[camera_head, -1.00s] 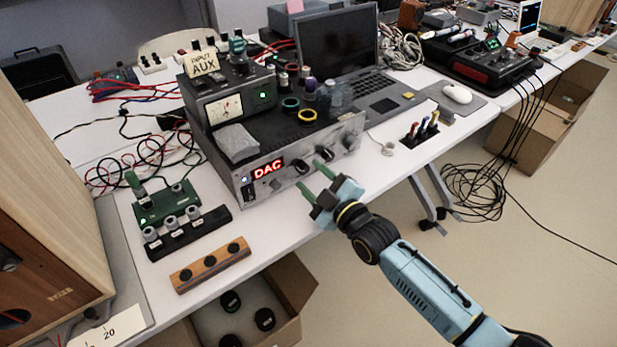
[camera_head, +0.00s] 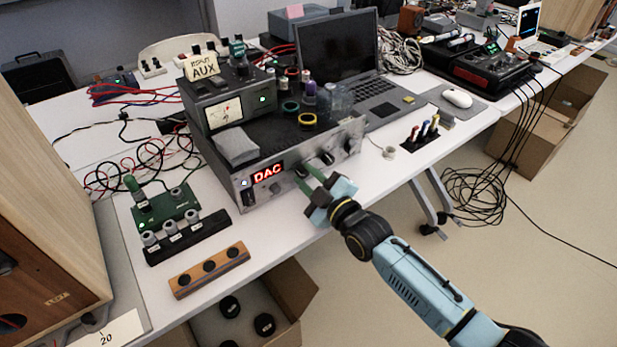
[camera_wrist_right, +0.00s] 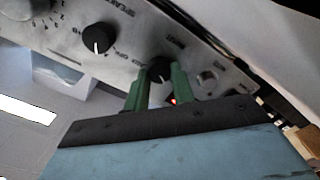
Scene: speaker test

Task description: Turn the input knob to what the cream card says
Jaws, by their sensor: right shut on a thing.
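The cream card (camera_head: 202,67) reads "INPUT AUX" and stands on the dark unit with a meter, on top of the amplifier. The silver amplifier (camera_head: 232,189) shows "DAC" in red on its display (camera_head: 268,172). My right gripper (camera_head: 302,174) is at the front panel, shut on the input knob just right of the display. In the right wrist view the green fingers lie on both sides of the input knob (camera_wrist_right: 160,70), which is partly hidden; its pointer cannot be read clearly. My left gripper is not in view.
Another black knob (camera_wrist_right: 97,38) with a white pointer sits beside the held one. A green board (camera_head: 165,207) and a wooden block with black knobs (camera_head: 209,270) lie to the left. An open laptop (camera_head: 372,95) stands behind. The table's front edge is below my right gripper.

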